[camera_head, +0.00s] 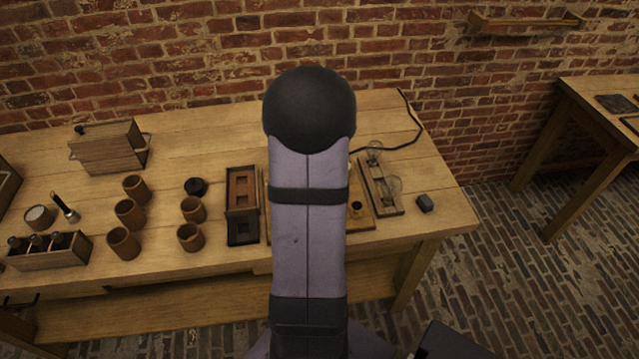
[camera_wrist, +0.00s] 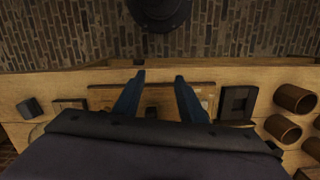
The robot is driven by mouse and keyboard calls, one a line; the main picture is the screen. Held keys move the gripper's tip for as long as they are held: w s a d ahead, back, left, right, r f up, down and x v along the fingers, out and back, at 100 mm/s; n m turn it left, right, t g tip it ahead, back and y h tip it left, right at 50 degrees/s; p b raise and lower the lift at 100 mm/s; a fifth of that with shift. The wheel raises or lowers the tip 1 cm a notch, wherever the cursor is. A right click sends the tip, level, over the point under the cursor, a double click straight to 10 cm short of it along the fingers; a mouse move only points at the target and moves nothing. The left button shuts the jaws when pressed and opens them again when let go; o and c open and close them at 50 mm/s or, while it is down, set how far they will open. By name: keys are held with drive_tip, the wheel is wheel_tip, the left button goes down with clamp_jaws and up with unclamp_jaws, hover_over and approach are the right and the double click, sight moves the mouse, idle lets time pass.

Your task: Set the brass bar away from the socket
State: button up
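My gripper (camera_wrist: 159,82) shows in the wrist view as two blue fingers set well apart, with nothing seen held between them. It is over the flat wooden board (camera_wrist: 180,90) on the bench. In the head view my own arm covers most of this board, and only its right edge (camera_head: 367,220) shows clearly. A small dark round fitting (camera_head: 356,207), perhaps the socket, sits on that edge. I cannot make out the brass bar in either view.
A cable (camera_head: 408,105) lies behind.

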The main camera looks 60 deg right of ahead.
drive_tip(key=shift+n+t+h, duration=0.4)
drive_tip(key=shift+n+h, duration=0.1)
drive_tip(key=shift+h, duration=0.2)
drive_tip(key=w+d+r, duration=0.1)
drive_tip(key=d, duration=0.1)
drive_tip(key=w+d+r, duration=0.2)
drive_tip(key=d, duration=0.1)
drive_tip(key=w+d+r+b, duration=0.1)
drive_tip(key=d, duration=0.1)
drive_tip(key=shift+w+d+r, duration=0.15)
drive_tip(key=shift+w+d, duration=0.1)
drive_tip(key=shift+w, duration=0.15)
drive_tip(key=shift+s+a+r+n, duration=0.1)
drive_tip(key=shift+a+r+n, duration=0.1)
drive_tip(key=shift+n, duration=0.1)
drive_tip(key=shift+s, duration=0.15)
drive_tip(key=shift+a+f+p, duration=0.1)
drive_tip(key=shift+f+p, duration=0.65)
drive_tip(key=shift+f, duration=2.95)
drive_tip(key=shift+c, duration=0.7)
